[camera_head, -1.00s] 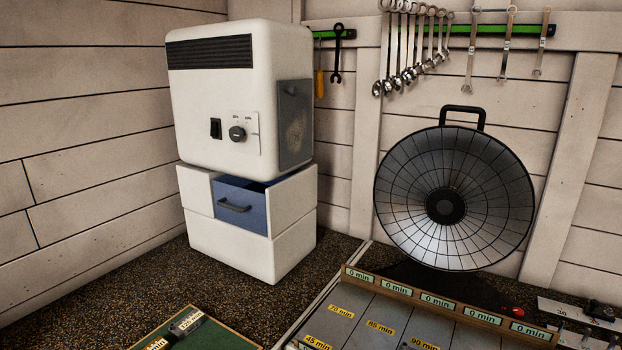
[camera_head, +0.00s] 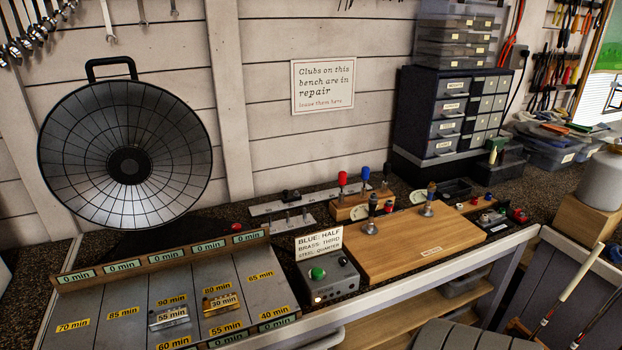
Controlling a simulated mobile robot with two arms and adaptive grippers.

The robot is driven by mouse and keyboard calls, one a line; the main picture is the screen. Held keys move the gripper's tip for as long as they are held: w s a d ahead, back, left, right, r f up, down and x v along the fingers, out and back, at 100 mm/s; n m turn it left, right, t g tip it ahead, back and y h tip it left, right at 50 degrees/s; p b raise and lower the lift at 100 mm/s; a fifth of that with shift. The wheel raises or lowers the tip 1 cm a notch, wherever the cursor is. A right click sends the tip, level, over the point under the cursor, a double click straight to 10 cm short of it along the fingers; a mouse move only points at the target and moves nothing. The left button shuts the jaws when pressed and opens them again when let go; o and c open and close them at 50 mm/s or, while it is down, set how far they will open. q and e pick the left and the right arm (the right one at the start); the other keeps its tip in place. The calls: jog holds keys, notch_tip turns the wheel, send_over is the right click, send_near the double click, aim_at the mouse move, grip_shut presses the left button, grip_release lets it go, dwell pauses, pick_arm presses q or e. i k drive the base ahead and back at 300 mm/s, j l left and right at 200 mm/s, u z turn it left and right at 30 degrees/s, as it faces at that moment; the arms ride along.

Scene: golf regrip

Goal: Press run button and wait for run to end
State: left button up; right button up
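The run button is a round green button (camera_head: 317,273) on top of a small grey control box (camera_head: 328,279) at the bench's front edge. A small light glows on the box's front. A sign (camera_head: 319,244) behind it reads "BLUE: HALF, BRASS: THIRD, STEEL: QUARTER". To its left is a grey board (camera_head: 105,298) with lanes labelled in minutes and several "0 min" displays. A silver block marked 55 min (camera_head: 168,318) and a brass block marked 30 min (camera_head: 220,303) sit on the lanes. Neither of my grippers shows in this view.
A round dish heater (camera_head: 126,155) stands behind the board. A wooden block board (camera_head: 412,240) with metal pegs lies right of the control box. Drawer cabinets (camera_head: 452,112) stand at the back right. Golf clubs (camera_head: 577,275) lean at the lower right.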

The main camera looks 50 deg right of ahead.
aim_at(316, 272)
jog(key=z, duration=1.75)
